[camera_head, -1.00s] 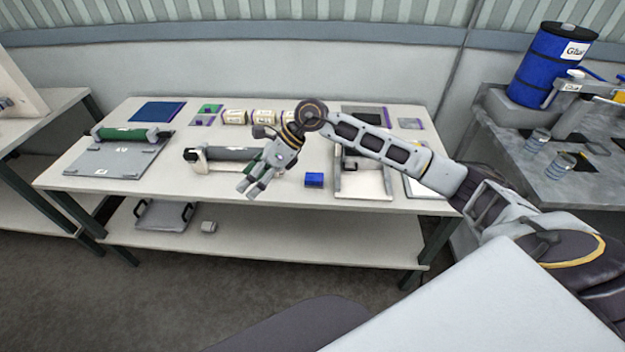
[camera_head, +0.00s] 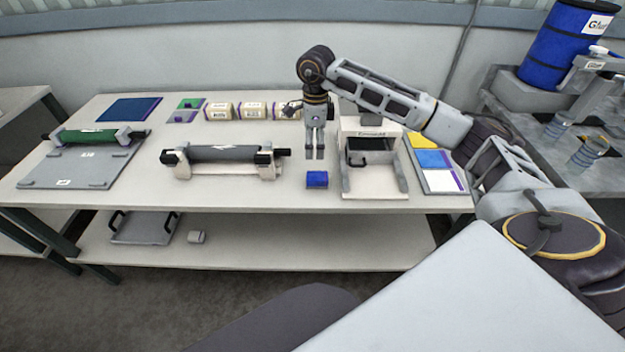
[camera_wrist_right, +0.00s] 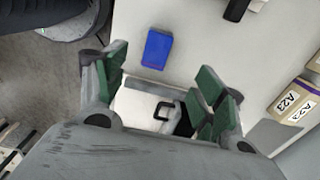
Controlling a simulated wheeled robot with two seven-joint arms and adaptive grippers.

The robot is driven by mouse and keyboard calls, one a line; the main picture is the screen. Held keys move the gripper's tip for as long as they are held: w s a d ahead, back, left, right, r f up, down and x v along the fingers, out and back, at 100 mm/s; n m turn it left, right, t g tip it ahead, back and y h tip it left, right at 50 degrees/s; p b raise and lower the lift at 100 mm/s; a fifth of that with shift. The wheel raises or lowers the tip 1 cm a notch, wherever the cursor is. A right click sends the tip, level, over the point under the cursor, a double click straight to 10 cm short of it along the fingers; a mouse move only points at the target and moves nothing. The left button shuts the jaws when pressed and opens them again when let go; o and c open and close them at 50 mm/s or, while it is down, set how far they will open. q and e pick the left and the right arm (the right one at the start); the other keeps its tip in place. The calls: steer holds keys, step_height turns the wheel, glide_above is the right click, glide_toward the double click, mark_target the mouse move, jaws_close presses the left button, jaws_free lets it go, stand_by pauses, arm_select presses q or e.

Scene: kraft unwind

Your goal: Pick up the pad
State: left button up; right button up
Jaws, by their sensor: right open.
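The pad is most likely the small blue block (camera_head: 317,179) lying on the table near its front edge. It also shows in the right wrist view as a blue block (camera_wrist_right: 157,49), just beyond the fingertips. My right gripper (camera_head: 314,157) points down above and slightly behind the blue block in the head view. In the right wrist view its green-padded fingers (camera_wrist_right: 160,88) are apart with nothing between them. The gripper and block look apart. My left gripper is not in view.
A white press-like frame (camera_head: 373,188) stands right of the block. A grey roller on a stand (camera_head: 222,154) is to the left. Several labelled boxes (camera_head: 221,112) line the back. Coloured sheets (camera_head: 433,160) lie at right. Bare table (camera_head: 300,200) surrounds the block's front.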

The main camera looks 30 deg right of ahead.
glide_above(315, 175)
steer(key=f, duration=0.7)
steer(key=shift+w+d+f, duration=0.15)
steer(key=shift+w+f, duration=0.05)
steer(key=shift+f, duration=0.45)
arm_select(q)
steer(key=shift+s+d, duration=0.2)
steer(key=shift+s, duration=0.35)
arm_select(e)
steer(key=shift+f, duration=0.15)
steer(key=shift+s+a+f+p, duration=0.15)
steer(key=shift+f+p, duration=0.1)
steer(key=shift+f, duration=0.75)
steer(key=shift+s+a+f+p, duration=0.1)
steer(key=shift+f+p, duration=0.15)
steer(key=shift+f, duration=1.25)
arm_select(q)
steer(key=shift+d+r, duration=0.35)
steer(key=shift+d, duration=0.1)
